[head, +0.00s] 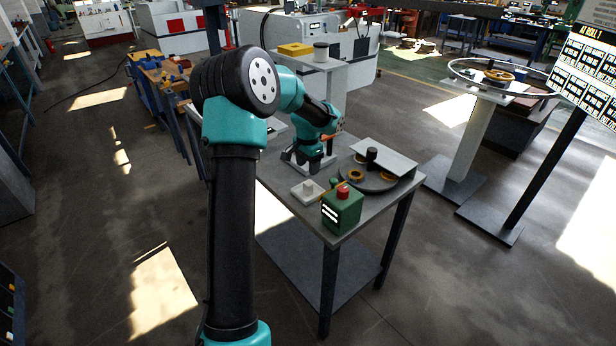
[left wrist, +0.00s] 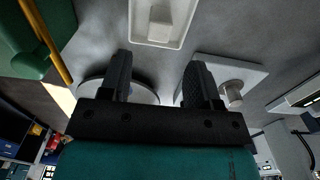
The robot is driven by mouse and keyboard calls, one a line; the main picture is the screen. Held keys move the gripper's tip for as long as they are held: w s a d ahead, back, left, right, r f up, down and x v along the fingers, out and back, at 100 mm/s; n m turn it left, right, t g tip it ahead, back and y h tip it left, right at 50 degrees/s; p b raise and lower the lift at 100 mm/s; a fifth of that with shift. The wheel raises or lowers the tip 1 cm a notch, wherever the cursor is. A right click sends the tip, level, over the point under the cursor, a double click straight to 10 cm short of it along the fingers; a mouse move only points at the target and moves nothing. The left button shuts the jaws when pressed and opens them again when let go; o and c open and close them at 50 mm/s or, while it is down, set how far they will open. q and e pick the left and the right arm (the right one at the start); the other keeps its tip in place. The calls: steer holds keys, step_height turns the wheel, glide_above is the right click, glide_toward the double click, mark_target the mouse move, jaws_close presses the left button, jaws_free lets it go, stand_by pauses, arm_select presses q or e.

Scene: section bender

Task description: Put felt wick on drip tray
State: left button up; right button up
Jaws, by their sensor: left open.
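A small white rimmed tray (head: 307,191), which looks like the drip tray, lies on the workbench. It also shows at the top of the left wrist view (left wrist: 182,36). A small pale piece (left wrist: 160,20) sits inside it; I cannot tell for certain that it is the felt wick. My left gripper (head: 304,166) is low over the bench, just behind the tray. In the left wrist view its two fingers (left wrist: 160,82) are spread, with nothing between them. The tray lies beyond the fingertips. My right gripper is not in view.
A green box (head: 342,210) with a red button stands right of the tray. A dark round disc (head: 370,182) and a pale plate (head: 392,160) are farther right. Another pale plate (left wrist: 240,74) with a short cylinder (left wrist: 232,93) is near the fingers in the left wrist view.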

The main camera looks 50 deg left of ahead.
arm_select(q)
steer(key=shift+r, duration=1)
steer(key=shift+d, duration=0.1)
